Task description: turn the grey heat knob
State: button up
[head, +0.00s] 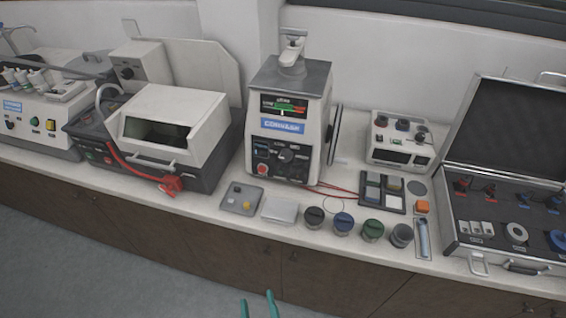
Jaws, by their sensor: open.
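The mounting press (313,117) stands upright at the middle of the bench, with a dark grey top and a blue label on its white front. Its dark lower panel carries a round grey knob (286,156) near the middle and a red button (263,170) at lower left. The knob's pointer direction is too small to read. My gripper (258,304) shows only as two teal fingertips at the bottom edge. It is open and empty, below and in front of the bench, well apart from the knob.
A white hooded machine (190,105) with a red hose stands left of the press. A small white box with knobs (400,150) and an open case (495,248) are at right. A grey button box (241,198) and several capped jars (343,224) line the front edge.

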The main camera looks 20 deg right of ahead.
jog(key=w+d+r+n+h, duration=0.1)
jog(key=w+d+r, duration=0.25)
jog(key=w, duration=0.35)
jog(key=w+d+r+n+h, duration=0.2)
jog(key=w+d, duration=0.3)
jog(key=w, duration=0.1)
jog(key=n+t+h, duration=0.1)
jog(key=n, duration=0.1)
send_near(286, 159)
jog(key=x, duration=0.7)
jog(key=shift+a, duration=0.1)
jog(key=shift+w+d, duration=0.35)
jog(key=shift+w, duration=0.05)
jog(key=shift+a, duration=0.1)
jog(key=c, duration=1.1)
